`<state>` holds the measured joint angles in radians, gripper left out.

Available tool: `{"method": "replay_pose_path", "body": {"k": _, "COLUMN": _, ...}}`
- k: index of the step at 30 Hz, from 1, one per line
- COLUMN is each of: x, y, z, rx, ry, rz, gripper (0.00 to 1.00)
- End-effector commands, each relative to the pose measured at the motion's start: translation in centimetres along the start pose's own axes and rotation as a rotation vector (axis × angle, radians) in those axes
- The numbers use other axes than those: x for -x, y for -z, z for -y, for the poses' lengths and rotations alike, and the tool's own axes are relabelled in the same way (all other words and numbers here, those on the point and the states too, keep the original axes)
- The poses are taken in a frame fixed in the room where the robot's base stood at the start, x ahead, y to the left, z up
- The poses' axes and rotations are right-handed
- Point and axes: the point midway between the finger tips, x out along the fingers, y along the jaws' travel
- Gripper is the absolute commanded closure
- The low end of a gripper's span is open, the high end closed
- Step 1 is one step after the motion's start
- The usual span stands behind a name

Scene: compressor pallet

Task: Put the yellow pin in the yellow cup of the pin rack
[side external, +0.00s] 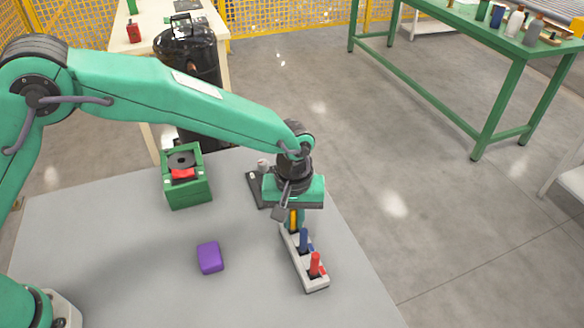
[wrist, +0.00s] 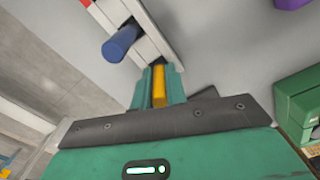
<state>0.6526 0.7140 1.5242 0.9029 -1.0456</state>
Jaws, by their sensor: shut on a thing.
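The yellow pin (side external: 294,218) is upright between the fingers of my gripper (side external: 293,222), at the far end of the pin rack. My gripper is shut on it, and the pin also shows between the fingers in the wrist view (wrist: 159,86). The pale grey pin rack (side external: 306,270) lies lengthwise on the table; its near end is clear of my gripper. The yellow cup is hidden under my gripper and the pin. I cannot tell whether the pin's lower end is inside the cup or above it.
A blue pin (side external: 304,238) and a red pin (side external: 315,263) stand in the rack, close to my gripper. A purple block (side external: 210,257) and a green box (side external: 187,190) sit to the left. A dark fixture (side external: 255,190) is behind my gripper. The front table area is clear.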

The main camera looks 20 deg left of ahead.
Motion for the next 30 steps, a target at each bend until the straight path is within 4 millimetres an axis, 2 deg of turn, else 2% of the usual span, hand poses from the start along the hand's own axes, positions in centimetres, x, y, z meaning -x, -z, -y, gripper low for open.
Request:
{"method": "replay_pose_path", "body": {"k": 1, "x": -0.1, "y": 0.0, "z": 0.0, "rx": 0.0, "ry": 0.001, "rz": 0.0, "gripper": 1.0}}
{"method": "replay_pose_path", "body": {"k": 2, "x": -0.1, "y": 0.0, "z": 0.0, "rx": 0.0, "ry": 0.001, "rz": 0.0, "gripper": 0.8}}
{"method": "replay_pose_path", "body": {"k": 4, "x": -0.1, "y": 0.0, "z": 0.0, "rx": 0.0, "ry": 0.001, "rz": 0.0, "gripper": 0.66}}
{"method": "replay_pose_path", "body": {"k": 5, "x": -0.1, "y": 0.0, "z": 0.0, "rx": 0.0, "ry": 0.001, "rz": 0.0, "gripper": 0.64}}
{"method": "replay_pose_path", "body": {"k": 14, "x": 0.0, "y": 0.0, "z": 0.0, "rx": 0.0, "ry": 0.0, "rz": 0.0, "gripper": 0.64}}
{"method": "replay_pose_path", "body": {"k": 20, "x": 0.8, "y": 0.0, "z": 0.0, "rx": 0.0, "ry": -0.001, "rz": -0.001, "gripper": 0.64}}
{"method": "replay_pose_path", "body": {"k": 26, "x": 3.0, "y": 0.0, "z": -0.1, "rx": 0.0, "ry": -0.003, "rz": -0.002, "gripper": 0.64}}
{"method": "replay_pose_path", "body": {"k": 30, "x": 5.2, "y": 0.0, "z": -0.1, "rx": 0.0, "ry": -0.003, "rz": -0.002, "gripper": 0.64}}
